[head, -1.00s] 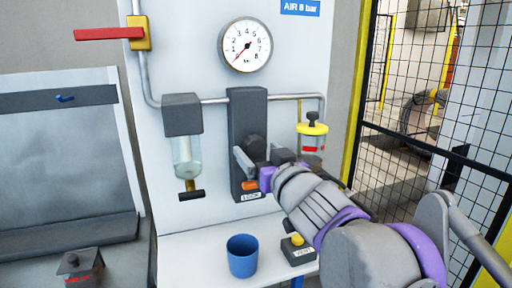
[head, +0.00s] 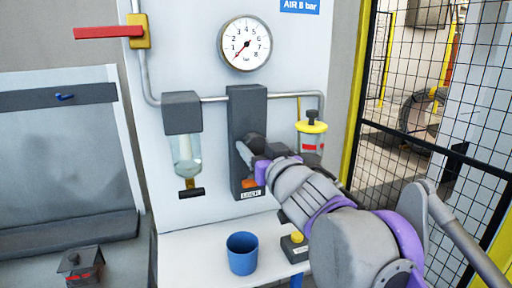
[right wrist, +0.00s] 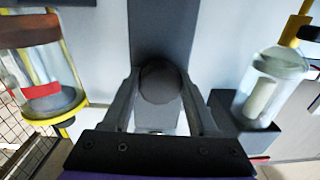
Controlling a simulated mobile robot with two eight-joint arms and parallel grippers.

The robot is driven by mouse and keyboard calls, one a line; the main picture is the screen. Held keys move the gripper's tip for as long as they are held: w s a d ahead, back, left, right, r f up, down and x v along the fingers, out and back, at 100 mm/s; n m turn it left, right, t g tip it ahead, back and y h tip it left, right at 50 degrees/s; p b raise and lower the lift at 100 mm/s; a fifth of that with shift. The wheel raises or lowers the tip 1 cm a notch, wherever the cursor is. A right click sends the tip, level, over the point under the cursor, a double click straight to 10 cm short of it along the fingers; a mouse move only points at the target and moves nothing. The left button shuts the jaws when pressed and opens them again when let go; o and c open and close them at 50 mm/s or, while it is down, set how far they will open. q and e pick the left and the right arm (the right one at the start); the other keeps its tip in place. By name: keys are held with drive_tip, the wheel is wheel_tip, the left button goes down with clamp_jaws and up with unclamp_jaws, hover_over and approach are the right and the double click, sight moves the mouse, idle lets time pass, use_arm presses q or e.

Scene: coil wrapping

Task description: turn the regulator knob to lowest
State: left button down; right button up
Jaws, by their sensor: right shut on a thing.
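The dark round regulator knob (right wrist: 160,82) sits on the front of the dark grey regulator block (head: 247,110), in the middle of the white panel. My right gripper (right wrist: 160,88) has its two fingers on either side of the knob, shut on it. In the head view my right gripper (head: 250,150) reaches the block from the right and hides most of the knob. An orange piece and a label reading LOCK (head: 251,194) show below it. The pressure gauge (head: 245,44) has its red needle pointing to the lower left, near the low end. My left gripper is not in view.
A clear filter bowl (head: 187,155) hangs left of the block, and a yellow-topped lubricator (head: 312,130) hangs right. A red-handled valve (head: 110,32) is at upper left. A blue cup (head: 242,254) and a yellow-button box (head: 296,246) stand on the shelf below.

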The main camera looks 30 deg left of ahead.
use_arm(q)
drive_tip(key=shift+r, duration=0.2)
use_arm(e)
drive_tip(key=shift+n, duration=0.4)
drive_tip(key=n+p, duration=0.3)
drive_tip(key=n, duration=0.2)
drive_tip(key=shift+r, duration=0.15)
drive_tip(key=n+p, duration=0.4)
drive_tip(key=n, duration=0.1)
drive_tip(key=shift+r+n, duration=0.1)
drive_tip(key=shift+n, duration=0.2)
drive_tip(key=n+p, duration=0.8)
drive_tip(key=n, duration=0.1)
drive_tip(key=shift+r+h+p, duration=0.1)
drive_tip(key=shift+h+p, duration=0.25)
drive_tip(key=shift+h, duration=0.05)
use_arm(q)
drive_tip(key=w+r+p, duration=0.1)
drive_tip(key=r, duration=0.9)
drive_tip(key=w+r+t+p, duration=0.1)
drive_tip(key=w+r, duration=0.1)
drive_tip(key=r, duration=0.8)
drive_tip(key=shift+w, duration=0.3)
use_arm(e)
drive_tip(key=shift+n, duration=1.5)
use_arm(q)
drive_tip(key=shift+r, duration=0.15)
use_arm(e)
drive_tip(key=shift+f, duration=0.2)
